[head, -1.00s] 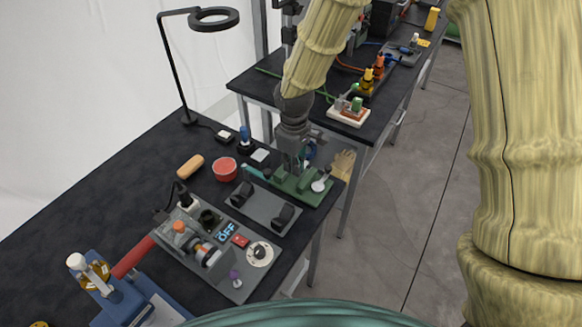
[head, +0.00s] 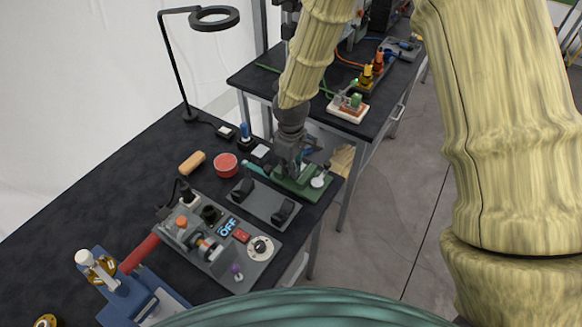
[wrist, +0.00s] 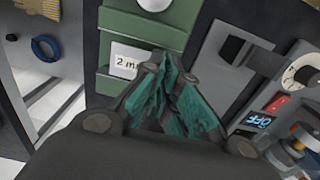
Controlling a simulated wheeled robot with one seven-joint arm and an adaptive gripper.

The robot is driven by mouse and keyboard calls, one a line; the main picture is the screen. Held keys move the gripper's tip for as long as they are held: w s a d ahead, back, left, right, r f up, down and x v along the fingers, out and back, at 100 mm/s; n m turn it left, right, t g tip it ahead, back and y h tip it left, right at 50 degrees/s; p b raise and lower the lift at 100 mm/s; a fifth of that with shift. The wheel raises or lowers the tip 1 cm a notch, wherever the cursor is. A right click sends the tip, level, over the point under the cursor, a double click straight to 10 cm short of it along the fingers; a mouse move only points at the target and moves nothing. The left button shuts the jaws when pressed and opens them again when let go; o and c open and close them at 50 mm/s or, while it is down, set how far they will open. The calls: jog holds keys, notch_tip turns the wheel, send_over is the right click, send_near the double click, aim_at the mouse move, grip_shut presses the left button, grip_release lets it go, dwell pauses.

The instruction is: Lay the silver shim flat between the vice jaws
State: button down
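The green vice (head: 312,190) stands near the right edge of the near bench in the head view. In the wrist view its green body (wrist: 178,22) fills the top middle, with a white label reading "2 m" (wrist: 124,58) partly hidden by a finger. My gripper (head: 284,176) is over the left part of the vice, pointing down. In the wrist view its teal-padded fingers (wrist: 165,66) converge close together in front of the vice. Whether they touch or pinch something thin is not clear. I cannot make out the silver shim; the fingers hide part of the jaw area.
A grey plate with two black blocks (head: 262,205) lies beside the vice. A control panel (head: 213,252) with an OFF display sits nearer. A red round container (head: 225,165) and a tan handle (head: 192,162) lie further left.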

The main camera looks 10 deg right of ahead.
jog(key=shift+s+f, duration=0.2)
jog(key=shift+f, duration=0.2)
jog(key=shift+s+f, duration=0.15)
jog(key=shift+f, duration=0.05)
jog(key=c, duration=1.6)
grip_release()
jog(key=shift+s+f, duration=0.1)
jog(key=shift+c, duration=0.2)
jog(key=shift+w+f, duration=0.2)
jog(key=shift+w, duration=0.05)
jog(key=shift+r, duration=0.15)
jog(key=shift+w+r, duration=0.15)
jog(key=shift+w+r, duration=0.1)
jog(key=shift+r, duration=0.7)
notch_tip(320, 180, up, 12)
jog(key=b, duration=0.3)
jog(key=shift+f+b, duration=0.15)
jog(key=shift+b, duration=0.2)
